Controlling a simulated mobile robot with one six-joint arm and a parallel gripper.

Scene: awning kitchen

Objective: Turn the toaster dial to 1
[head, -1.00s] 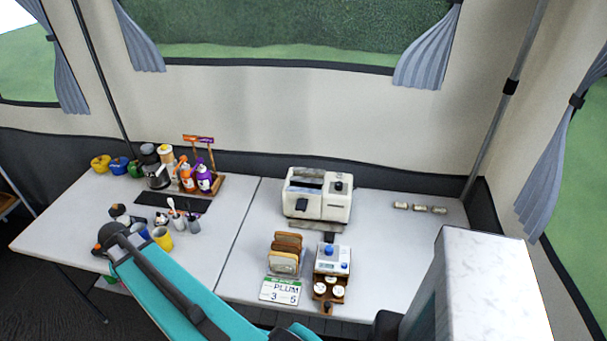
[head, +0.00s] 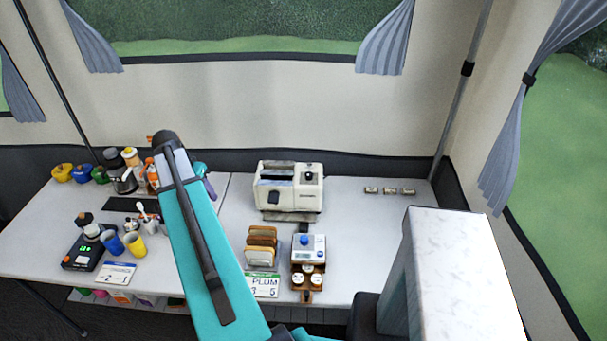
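The white toaster (head: 290,200) stands at the back of the right-hand table, with an open slot on top and a dark lever on its front. A small dark knob (head: 309,175) sits on the top right of the toaster; it may be the dial, and its setting is too small to read. My teal arm (head: 205,255) rises from the bottom of the head view, to the left of the toaster and apart from it.
In front of the toaster are a toast rack (head: 261,245), a small device with a blue knob (head: 306,247) and a card reading PLUM (head: 265,284). Several small cylinders (head: 390,190) lie right of the toaster. A white marble-topped block (head: 455,265) stands at lower right. Bottles and cups crowd the left table.

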